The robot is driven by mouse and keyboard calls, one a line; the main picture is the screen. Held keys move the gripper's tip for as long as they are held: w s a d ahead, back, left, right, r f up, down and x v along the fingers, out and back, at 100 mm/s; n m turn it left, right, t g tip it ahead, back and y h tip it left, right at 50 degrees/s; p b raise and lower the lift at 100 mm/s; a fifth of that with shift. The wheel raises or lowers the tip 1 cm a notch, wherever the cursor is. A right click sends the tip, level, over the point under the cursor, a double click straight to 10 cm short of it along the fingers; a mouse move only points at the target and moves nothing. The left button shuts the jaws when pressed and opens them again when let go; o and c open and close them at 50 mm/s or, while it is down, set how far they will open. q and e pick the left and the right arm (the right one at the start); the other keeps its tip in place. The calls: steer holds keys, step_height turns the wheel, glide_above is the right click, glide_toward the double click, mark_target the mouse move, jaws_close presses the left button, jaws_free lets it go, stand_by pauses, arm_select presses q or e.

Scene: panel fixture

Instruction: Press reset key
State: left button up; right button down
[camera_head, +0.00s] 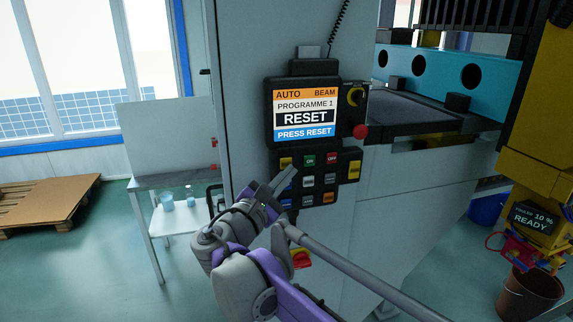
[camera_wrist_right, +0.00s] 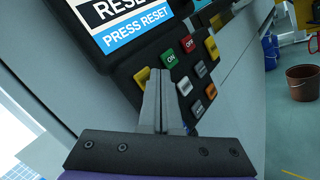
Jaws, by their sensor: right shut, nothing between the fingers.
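The dark control panel (camera_head: 268,120) on the machine front has a lit screen (camera_head: 305,113) reading "RESET" and "PRESS RESET". Below it is a keypad with a green ON key (camera_head: 309,160), a red OFF key (camera_head: 332,158), grey, blue, yellow and orange keys. I cannot read which key is labelled reset; part of the keypad's left side is hidden by my right gripper. My right gripper (camera_head: 289,174) is shut and empty, its tips in front of the keypad's left part. In the right wrist view the fingertips (camera_wrist_right: 158,74) cover part of a yellow key (camera_wrist_right: 141,77). I cannot tell whether they touch it. My left gripper is not in view.
A red and yellow switch (camera_head: 301,259) is below the keypad. A small table (camera_head: 165,181) stands left; a brown bucket (camera_head: 528,295) is at right.

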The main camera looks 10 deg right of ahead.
steer(key=shift+w, duration=0.15)
steer(key=shift+w, duration=0.3)
steer(key=shift+w+p, duration=0.35)
steer(key=shift+w, duration=0.05)
stand_by(0.6)
steer(key=shift+s, duration=0.9)
steer(key=s, duration=0.5)
steer(key=shift+d, duration=0.1)
stand_by(0.6)
